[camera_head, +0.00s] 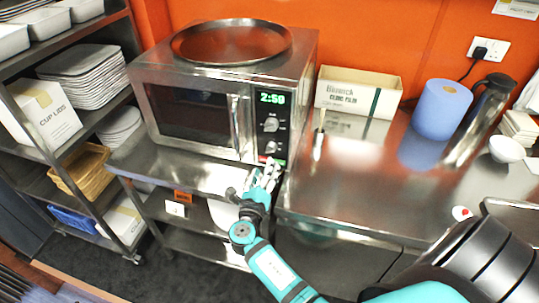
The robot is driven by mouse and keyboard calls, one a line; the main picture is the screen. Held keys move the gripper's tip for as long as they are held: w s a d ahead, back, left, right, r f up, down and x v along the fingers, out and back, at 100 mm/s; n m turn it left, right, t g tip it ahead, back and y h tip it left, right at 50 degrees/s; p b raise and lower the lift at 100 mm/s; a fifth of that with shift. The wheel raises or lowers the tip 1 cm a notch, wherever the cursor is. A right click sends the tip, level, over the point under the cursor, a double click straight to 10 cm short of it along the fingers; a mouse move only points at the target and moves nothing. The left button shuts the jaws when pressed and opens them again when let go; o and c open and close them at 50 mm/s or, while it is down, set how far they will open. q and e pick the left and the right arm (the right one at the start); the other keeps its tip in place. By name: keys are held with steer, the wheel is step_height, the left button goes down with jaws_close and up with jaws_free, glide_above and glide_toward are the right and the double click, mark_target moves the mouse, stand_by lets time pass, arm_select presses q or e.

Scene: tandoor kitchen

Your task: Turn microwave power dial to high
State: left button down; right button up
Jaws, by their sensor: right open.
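The steel microwave (190,100) stands on the steel counter against the orange wall, its door closed. Its control panel at the right of the door has a green display reading 2:50. Below the display are an upper dial (270,124) and a lower dial (270,147); their markings are too small to read. My right gripper (266,172) is open and empty, with its fingers just below the lower dial at the panel's bottom edge. I cannot tell whether a fingertip touches the panel. My left gripper is not in view.
A round steel tray (232,42) lies on the microwave. To the right are a cling film box (358,92), a blue paper roll (441,108) and a steel flask (484,112). A shelf rack (70,150) stands at left. The counter in front of the box is largely clear.

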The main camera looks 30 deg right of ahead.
mark_target(270, 152)
steer(key=b+x, duration=0.2)
steer(key=x, duration=0.7)
steer(key=shift+b, duration=0.35)
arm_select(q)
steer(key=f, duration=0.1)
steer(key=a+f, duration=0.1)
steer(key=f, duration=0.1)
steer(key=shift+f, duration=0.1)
arm_select(e)
steer(key=shift+s, duration=0.1)
steer(key=c, duration=0.4)
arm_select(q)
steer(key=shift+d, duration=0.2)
arm_select(e)
steer(key=shift+f, duration=0.1)
jaws_close()
